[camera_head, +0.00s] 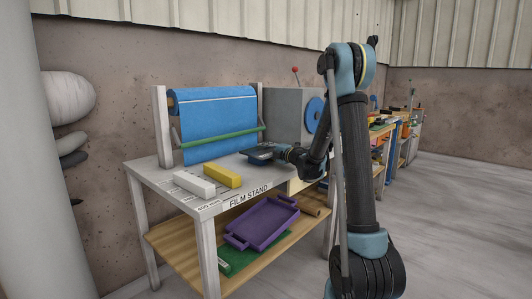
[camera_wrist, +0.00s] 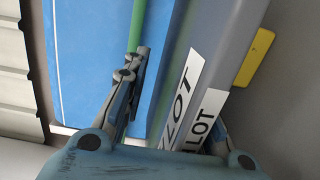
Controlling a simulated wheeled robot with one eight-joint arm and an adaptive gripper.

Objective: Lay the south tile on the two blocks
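My gripper (camera_head: 262,154) is low over the back right of the stand's top, close to the blue film. In the wrist view its two fingers (camera_wrist: 172,105) are spread apart. A grey slab-like piece with two white labels ending in "LOT" (camera_wrist: 236,60) runs between or just past them and partly hides the right finger. I cannot tell whether it is gripped, or whether it is the south tile. A white block (camera_head: 194,184) and a yellow block (camera_head: 222,175) lie side by side at the front left of the top. The yellow block also shows in the wrist view (camera_wrist: 254,57).
The film stand (camera_head: 150,166) carries a blue film roll (camera_head: 218,118) with a green bar (camera_head: 222,137) across it. A grey machine (camera_head: 285,108) stands behind right. A purple tray (camera_head: 262,225) and a green item (camera_head: 238,260) sit on the lower shelf. Floor to the right is open.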

